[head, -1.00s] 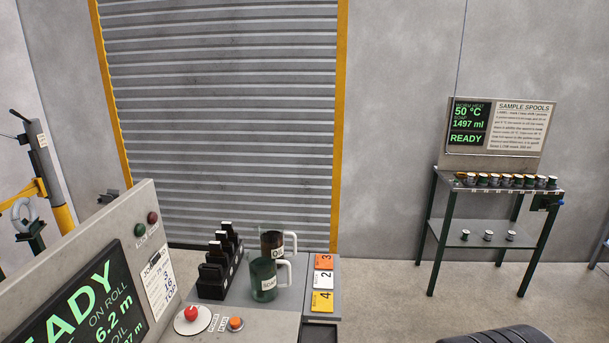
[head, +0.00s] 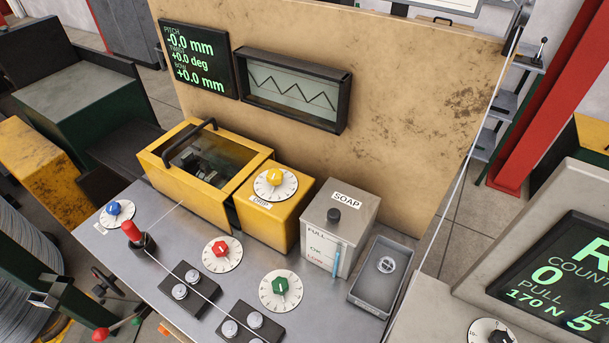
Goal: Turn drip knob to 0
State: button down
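A yellow knob (head: 275,177) sits on a white round dial on top of a yellow box (head: 262,222). A small label (head: 260,201) below the dial seems to read DRIP, but it is small and tilted. The knob's exact setting is too small to read. The other dials on the bench have a blue knob (head: 114,208), a red knob (head: 221,248) and a green knob (head: 280,286). My gripper is not in view.
A SOAP box (head: 339,223) with a black cap and a grey tray (head: 371,289) stand right of the yellow box. A yellow windowed housing (head: 195,164) adjoins its left. A red-topped lever (head: 131,231) and metal rollers (head: 180,291) stand in front, with a wire crossing the bench.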

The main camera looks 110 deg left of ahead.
aim_at(275, 176)
jog(key=u, duration=3.8)
